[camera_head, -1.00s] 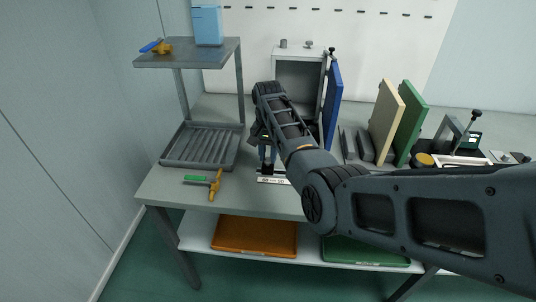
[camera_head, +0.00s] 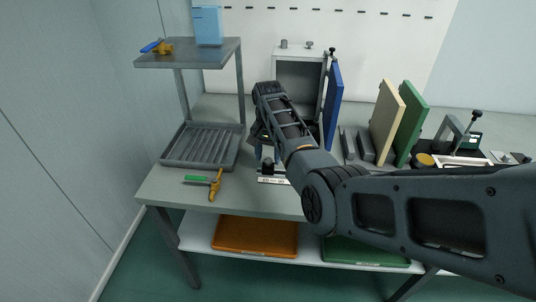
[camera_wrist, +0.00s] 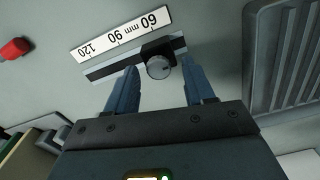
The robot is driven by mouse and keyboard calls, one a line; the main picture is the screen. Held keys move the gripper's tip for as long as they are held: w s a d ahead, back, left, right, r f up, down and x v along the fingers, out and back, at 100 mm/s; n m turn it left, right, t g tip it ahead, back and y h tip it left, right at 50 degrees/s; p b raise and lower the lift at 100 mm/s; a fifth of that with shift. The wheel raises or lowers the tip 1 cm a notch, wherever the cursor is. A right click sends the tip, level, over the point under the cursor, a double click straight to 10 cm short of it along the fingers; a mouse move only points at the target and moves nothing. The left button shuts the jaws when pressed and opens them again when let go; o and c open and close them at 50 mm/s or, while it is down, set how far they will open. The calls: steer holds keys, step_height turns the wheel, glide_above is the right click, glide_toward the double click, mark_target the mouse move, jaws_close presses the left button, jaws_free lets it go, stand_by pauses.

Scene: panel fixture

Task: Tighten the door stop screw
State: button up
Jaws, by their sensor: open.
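The stop's round grey screw knob (camera_wrist: 158,67) sits on a black block on a dark rail (camera_wrist: 105,70), beside a white scale (camera_wrist: 120,36) marked 60, 90 and 120 mm. In the wrist view my gripper (camera_wrist: 159,72) is open, with one finger on each side of the knob. I see a gap beside the knob and no clear contact. In the head view my gripper (camera_head: 267,158) points down over the black block (camera_head: 268,169) at the table's front, and my arm hides part of the rail. The scale (camera_head: 271,180) shows there too.
A grey cabinet (camera_head: 299,72) with an open blue door (camera_head: 333,105) stands behind. A ribbed grey tray (camera_head: 199,147) lies left, under a shelf (camera_head: 190,54). A yellow valve with a green handle (camera_head: 215,184) lies front left. Cream (camera_head: 387,120) and green panels (camera_head: 411,122) stand right.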

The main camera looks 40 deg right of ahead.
mark_target(268, 159)
steer(key=shift+r, duration=0.1)
steer(key=shift+r+b, duration=0.5)
steer(key=shift+r, duration=3.3)
